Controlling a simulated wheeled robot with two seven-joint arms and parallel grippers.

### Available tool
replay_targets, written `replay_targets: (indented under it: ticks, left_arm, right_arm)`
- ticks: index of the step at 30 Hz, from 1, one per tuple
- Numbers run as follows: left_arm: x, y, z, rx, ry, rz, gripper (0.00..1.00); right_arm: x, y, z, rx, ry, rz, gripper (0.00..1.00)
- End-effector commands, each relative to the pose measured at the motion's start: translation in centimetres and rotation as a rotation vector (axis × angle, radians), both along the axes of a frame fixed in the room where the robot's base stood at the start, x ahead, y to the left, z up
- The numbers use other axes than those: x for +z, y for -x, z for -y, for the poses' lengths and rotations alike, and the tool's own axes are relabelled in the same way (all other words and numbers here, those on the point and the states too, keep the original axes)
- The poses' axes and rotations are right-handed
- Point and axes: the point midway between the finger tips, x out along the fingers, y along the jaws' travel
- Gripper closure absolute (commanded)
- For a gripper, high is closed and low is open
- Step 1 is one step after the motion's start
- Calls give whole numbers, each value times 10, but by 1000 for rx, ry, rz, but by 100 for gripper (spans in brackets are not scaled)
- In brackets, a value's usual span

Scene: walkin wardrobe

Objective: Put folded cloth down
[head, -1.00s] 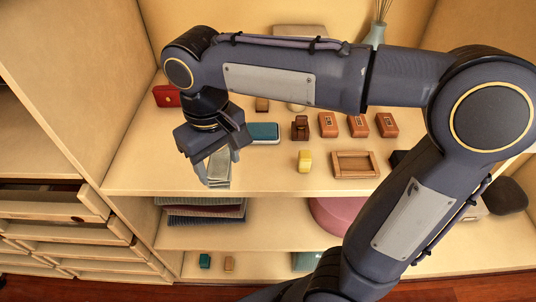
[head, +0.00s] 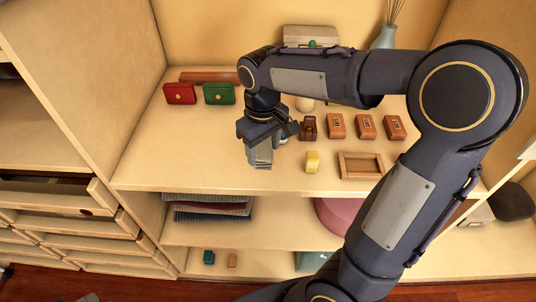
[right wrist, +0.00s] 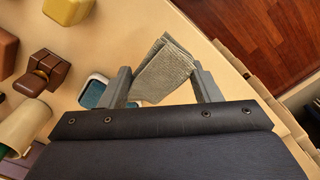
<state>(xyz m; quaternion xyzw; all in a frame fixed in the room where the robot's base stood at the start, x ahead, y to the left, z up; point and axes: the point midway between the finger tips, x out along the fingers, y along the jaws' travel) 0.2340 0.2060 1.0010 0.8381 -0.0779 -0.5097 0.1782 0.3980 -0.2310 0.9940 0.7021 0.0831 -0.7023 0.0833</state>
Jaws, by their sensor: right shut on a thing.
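The folded cloth (head: 262,155) is grey and hangs below my right gripper (head: 260,150) in the head view, over the front left part of the upper shelf. In the right wrist view the cloth (right wrist: 165,70) stands between the two fingers of my right gripper (right wrist: 165,85), which is shut on it. Whether its lower edge touches the shelf I cannot tell. My left gripper is not in view.
The shelf (head: 190,150) is bare left of the cloth. Red (head: 180,93) and green (head: 218,93) boxes stand behind. A yellow block (head: 312,162), wooden frame (head: 361,165) and several brown boxes stand to the right. Folded textiles (head: 208,207) lie on the shelf below.

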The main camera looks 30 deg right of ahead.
Motion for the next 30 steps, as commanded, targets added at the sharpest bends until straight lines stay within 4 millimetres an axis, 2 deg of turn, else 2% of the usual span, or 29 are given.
replay_targets:
  ticks: [9,14,25,26,30]
  left_arm:
    - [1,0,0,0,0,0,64]
    - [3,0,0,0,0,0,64]
    - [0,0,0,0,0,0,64]
    - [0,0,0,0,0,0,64]
    - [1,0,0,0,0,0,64]
  right_arm:
    - [-27,-7,18,-2,1,-5,64]
    - [-46,-7,16,0,-1,-2,64]
    - [-51,-8,16,0,-1,0,64]
    - [-51,-8,16,-1,0,0,42]
    - [-50,-8,16,-1,0,0,23]
